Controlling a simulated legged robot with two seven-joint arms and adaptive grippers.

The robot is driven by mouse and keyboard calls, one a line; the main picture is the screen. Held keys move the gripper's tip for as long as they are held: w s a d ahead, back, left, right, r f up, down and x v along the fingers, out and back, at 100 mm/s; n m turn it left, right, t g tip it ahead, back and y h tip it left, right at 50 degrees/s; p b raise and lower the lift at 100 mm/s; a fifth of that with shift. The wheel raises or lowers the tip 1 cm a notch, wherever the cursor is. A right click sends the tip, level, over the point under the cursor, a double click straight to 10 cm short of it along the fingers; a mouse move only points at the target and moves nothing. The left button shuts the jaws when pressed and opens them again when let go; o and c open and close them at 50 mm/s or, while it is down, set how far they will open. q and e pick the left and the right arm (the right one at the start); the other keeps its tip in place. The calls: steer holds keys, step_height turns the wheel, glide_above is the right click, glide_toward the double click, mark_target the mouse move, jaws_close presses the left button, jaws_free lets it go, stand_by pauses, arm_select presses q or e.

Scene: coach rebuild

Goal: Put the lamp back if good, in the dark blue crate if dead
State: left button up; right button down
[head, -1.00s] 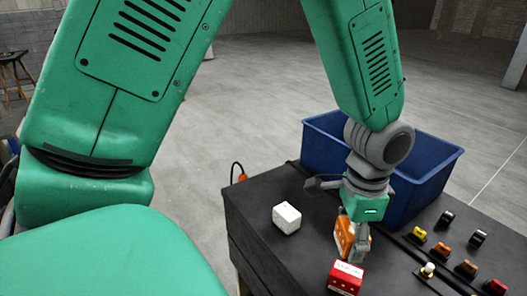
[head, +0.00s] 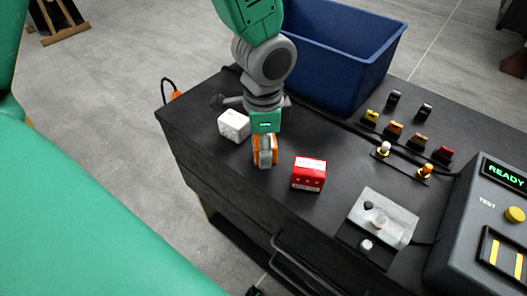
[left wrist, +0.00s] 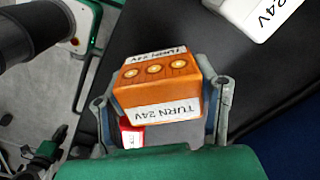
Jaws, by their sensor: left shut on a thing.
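My left gripper (head: 264,155) is shut on an orange block lamp (head: 257,143), pointing down over the black bench top. I cannot tell whether the lamp touches the bench. In the left wrist view the fingers stand on both sides of the orange lamp (left wrist: 158,82), which has three round contacts and "TURN 24V" labels. A white block lamp (head: 234,126) lies to its left and a red block lamp (head: 309,174) to its right. The dark blue crate (head: 345,62) stands behind; the visible part of its inside looks empty. My right gripper is not in view.
A grey tester (head: 468,215) at the right shows "READY" (head: 506,175) and has a yellow button (head: 515,214). A pale plate with a socket (head: 383,218) lies left of it. Several small coloured connectors (head: 395,129) and a cable run along the back. The bench's front left is clear.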

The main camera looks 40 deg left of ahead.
arm_select(q)
steer(key=shift+f, duration=0.9)
steer(key=shift+d+f, duration=0.2)
steer(key=shift+d+r, duration=0.1)
steer(key=shift+d, duration=0.25)
steer(key=o, duration=1.6)
steer(key=shift+a, duration=0.3)
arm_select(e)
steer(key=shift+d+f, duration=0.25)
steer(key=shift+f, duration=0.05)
